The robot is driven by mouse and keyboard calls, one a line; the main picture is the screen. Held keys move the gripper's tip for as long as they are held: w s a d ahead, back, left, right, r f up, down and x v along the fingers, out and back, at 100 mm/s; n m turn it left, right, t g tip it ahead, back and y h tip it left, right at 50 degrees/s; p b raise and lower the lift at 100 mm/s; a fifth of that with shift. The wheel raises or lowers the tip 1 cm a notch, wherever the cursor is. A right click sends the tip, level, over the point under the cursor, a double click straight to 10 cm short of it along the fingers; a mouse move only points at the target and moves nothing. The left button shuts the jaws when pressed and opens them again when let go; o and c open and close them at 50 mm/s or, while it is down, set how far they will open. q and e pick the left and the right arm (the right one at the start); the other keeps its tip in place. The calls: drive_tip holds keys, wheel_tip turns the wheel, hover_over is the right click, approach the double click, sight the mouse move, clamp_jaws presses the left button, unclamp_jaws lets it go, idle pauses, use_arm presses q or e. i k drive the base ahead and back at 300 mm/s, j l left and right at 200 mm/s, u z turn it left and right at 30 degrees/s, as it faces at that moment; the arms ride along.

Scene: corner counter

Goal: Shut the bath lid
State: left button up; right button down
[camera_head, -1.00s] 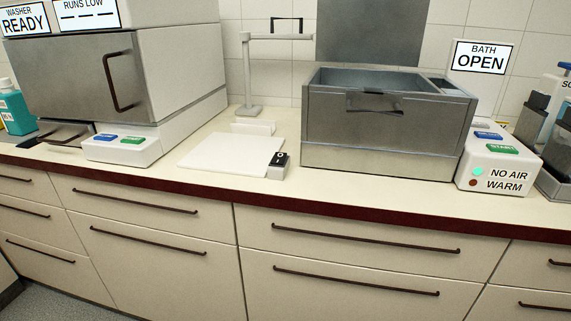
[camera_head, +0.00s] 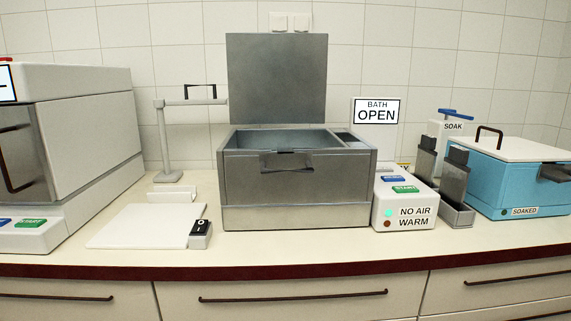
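The bath (camera_head: 296,203) is a grey metal box on the counter, in the middle of the head view. Its lid (camera_head: 277,80) is a flat grey panel standing upright at the back edge, so the bath is open. A dark handle (camera_head: 287,163) is on the front of the bath near the top. The sign (camera_head: 377,111) behind it reads "BATH OPEN". The bath's control box (camera_head: 404,204) at its right has a blue and a green button and reads "NO AIR" and "WARM", with a green light lit beside "NO AIR". Neither gripper is in view.
A white-and-steel washer (camera_head: 88,150) stands at the left. A blue bin (camera_head: 513,187), dark holders (camera_head: 450,185) and a soak bottle (camera_head: 452,132) are at the right.

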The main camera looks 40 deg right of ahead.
sight(274, 79)
drive_tip(key=z, duration=1.35)
drive_tip(key=i+j+z, duration=0.1)
drive_tip(key=i+z, duration=0.15)
drive_tip(key=z, duration=0.15)
drive_tip(key=i+j+z, duration=0.15)
drive_tip(key=z, duration=0.2)
